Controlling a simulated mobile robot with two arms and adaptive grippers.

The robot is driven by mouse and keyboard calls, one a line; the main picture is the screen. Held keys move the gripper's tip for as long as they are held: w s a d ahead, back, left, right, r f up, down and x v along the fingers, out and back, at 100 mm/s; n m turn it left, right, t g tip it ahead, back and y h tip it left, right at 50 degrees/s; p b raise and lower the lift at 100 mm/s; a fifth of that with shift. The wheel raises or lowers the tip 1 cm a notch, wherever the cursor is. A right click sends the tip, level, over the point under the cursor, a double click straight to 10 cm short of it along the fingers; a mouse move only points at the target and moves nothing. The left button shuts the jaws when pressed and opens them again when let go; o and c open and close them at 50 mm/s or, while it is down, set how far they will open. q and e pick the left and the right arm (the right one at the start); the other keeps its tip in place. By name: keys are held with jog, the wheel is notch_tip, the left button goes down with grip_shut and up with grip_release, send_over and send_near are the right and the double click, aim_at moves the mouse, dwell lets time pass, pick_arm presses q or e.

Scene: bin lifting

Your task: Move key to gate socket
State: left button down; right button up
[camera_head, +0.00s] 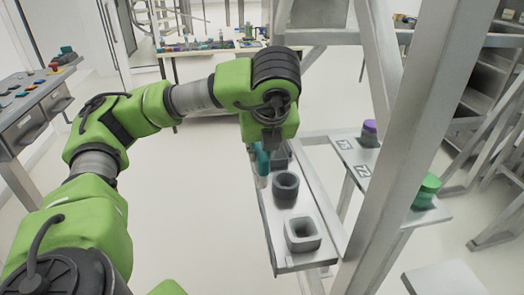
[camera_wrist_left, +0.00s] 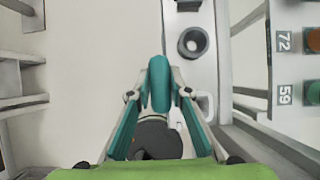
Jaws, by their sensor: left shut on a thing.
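My left gripper (camera_head: 263,160) hangs over the far end of a narrow grey bench (camera_head: 288,262). In the left wrist view the teal fingers of my left gripper (camera_wrist_left: 158,90) close together below the camera. A dark round socket (camera_head: 285,188) stands on the bench, nearer than the gripper; it also shows in the left wrist view (camera_wrist_left: 193,43). A pale square socket (camera_head: 302,235) stands at the near end. I cannot tell which is the gate socket. My right gripper is out of view.
Another dark block (camera_head: 281,155) stands beside the gripper, partly hidden. A side shelf (camera_head: 345,150) with number labels holds a purple-topped piece (camera_head: 369,132) and a green-topped one (camera_head: 427,190). A thick grey post (camera_head: 400,150) rises right of the bench. Open floor lies left.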

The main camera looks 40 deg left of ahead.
pick_arm(q)
jog(key=shift+r+p, duration=2.85)
jog(key=shift+r, duration=0.15)
jog(key=shift+d+f, duration=0.1)
